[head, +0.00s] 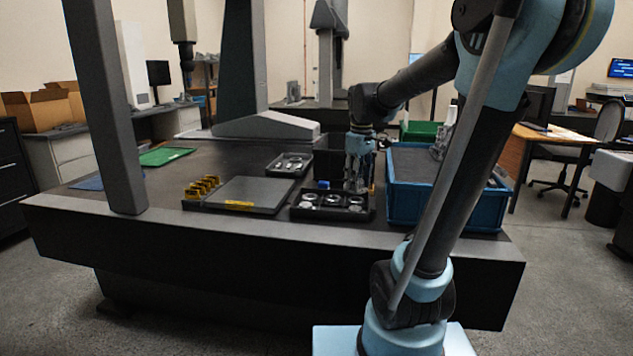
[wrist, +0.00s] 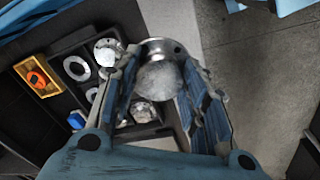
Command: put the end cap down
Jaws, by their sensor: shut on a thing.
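My gripper (wrist: 160,62) is shut on a silver round metal part with a flanged rim, which I take to be the end cap (wrist: 158,78). The end cap sits between both fingers in the wrist view. In the head view my gripper (head: 357,184) hangs at the right end of a black compartment tray (head: 332,213); the cap cannot be made out there. In the wrist view the tray (wrist: 83,87) lies below and left of the cap, with silver rings and flanged parts in its compartments. I cannot tell the cap's height above the surface.
A blue bin (head: 442,206) stands close right of my gripper, and a black bin (head: 331,155) behind. A flat grey plate (head: 250,192), yellow blocks (head: 203,187) and a second parts tray (head: 289,164) lie left. A small blue item (wrist: 76,120) is beside the tray compartments.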

